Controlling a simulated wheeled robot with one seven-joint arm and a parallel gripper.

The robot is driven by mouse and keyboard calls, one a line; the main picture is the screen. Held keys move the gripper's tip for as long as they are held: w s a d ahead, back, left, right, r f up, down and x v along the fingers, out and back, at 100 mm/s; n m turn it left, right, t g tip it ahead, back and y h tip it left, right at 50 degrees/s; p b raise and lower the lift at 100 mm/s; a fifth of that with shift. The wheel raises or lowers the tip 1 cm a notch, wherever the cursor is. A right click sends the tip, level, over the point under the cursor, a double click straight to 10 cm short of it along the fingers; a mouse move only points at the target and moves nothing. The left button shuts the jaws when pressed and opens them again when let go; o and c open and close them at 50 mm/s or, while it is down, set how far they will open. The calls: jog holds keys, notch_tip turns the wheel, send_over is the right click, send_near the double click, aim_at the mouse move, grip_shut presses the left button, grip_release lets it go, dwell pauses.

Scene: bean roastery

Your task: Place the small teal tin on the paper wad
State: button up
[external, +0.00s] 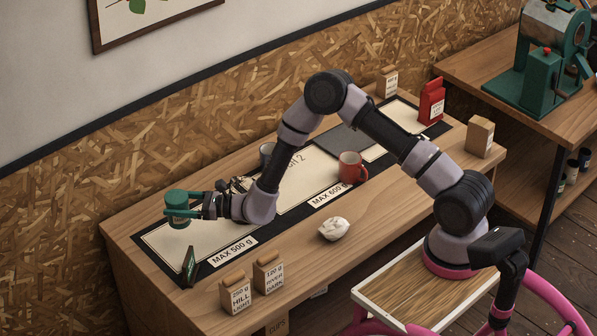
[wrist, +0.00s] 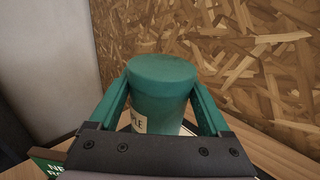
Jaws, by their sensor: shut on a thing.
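The small teal tin (external: 177,204) is held at the left end of the bench, above the mat. My gripper (external: 180,214) is shut on it, one finger on each side. In the wrist view the tin (wrist: 161,90) stands upright between the teal fingers of my gripper (wrist: 161,105), with part of a pale label showing. The paper wad (external: 334,229) is white and crumpled. It lies on the bare wood near the front edge, well to the right of my gripper. The wad does not show in the wrist view.
A red mug (external: 352,168) stands on the mat behind the wad. A small dark green sign (external: 189,266) stands below the tin. Two brown bags (external: 236,293) (external: 268,272) stand at the front left. A grey cup (external: 266,153) is partly behind my arm. Bare wood surrounds the wad.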

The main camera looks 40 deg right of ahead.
notch_tip(320, 180, up, 9)
jog(key=shift+r, duration=0.2)
jog(key=d+f, duration=0.1)
jog(key=d, duration=0.9)
jog(key=n+g+y, duration=0.3)
jog(key=n+g, duration=0.1)
jog(key=g, duration=0.1)
send_over(334, 225)
notch_tip(334, 225, down, 14)
jog(key=shift+f, duration=0.1)
